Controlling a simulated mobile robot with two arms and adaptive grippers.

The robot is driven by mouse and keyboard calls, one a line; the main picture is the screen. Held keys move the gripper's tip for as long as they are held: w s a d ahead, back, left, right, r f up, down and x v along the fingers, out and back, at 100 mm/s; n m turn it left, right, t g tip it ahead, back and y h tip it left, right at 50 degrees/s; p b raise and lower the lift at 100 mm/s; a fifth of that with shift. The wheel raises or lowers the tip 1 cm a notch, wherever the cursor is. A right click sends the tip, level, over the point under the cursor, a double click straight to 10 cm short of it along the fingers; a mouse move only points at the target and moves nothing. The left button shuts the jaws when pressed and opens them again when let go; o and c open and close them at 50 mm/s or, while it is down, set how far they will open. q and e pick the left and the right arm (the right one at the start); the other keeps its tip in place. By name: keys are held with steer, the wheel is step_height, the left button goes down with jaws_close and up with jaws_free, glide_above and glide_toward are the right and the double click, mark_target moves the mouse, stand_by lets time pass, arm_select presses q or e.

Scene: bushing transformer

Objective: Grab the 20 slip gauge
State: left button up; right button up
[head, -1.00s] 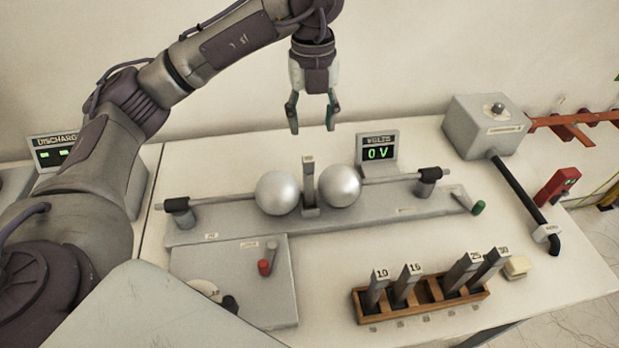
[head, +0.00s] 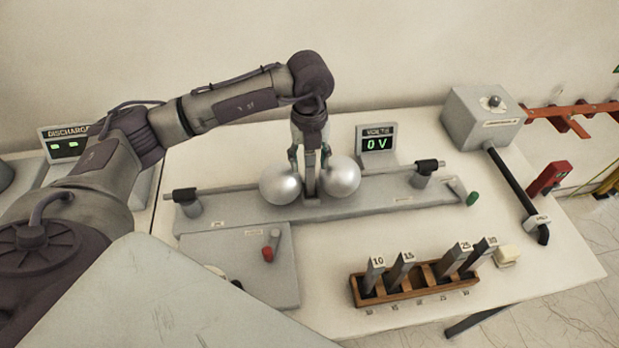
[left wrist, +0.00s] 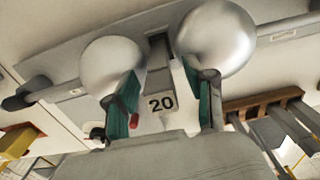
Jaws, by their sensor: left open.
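The 20 slip gauge (head: 310,172) stands upright between the two silver spheres, left (head: 280,185) and right (head: 339,177), on the grey base (head: 400,200). In the left wrist view its tag reads 20 (left wrist: 160,104). My left gripper (head: 309,165) is above the spheres, pointing down and open, around the top of the gauge. In the left wrist view its green-padded fingers (left wrist: 163,100) are on either side of the tag with gaps between. The right gripper is not in view.
A wooden rack (head: 415,293) at front right holds gauges 10, 15, 25 and another, with one empty slot. A display (head: 377,145) reading 0 V stands behind the spheres. A control panel (head: 240,270) with a red knob lies in front. A grey box (head: 484,118) is at back right.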

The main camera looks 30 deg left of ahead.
arm_select(q)
steer(key=shift+f, duration=0.1)
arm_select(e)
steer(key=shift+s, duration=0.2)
arm_select(q)
jaws_close()
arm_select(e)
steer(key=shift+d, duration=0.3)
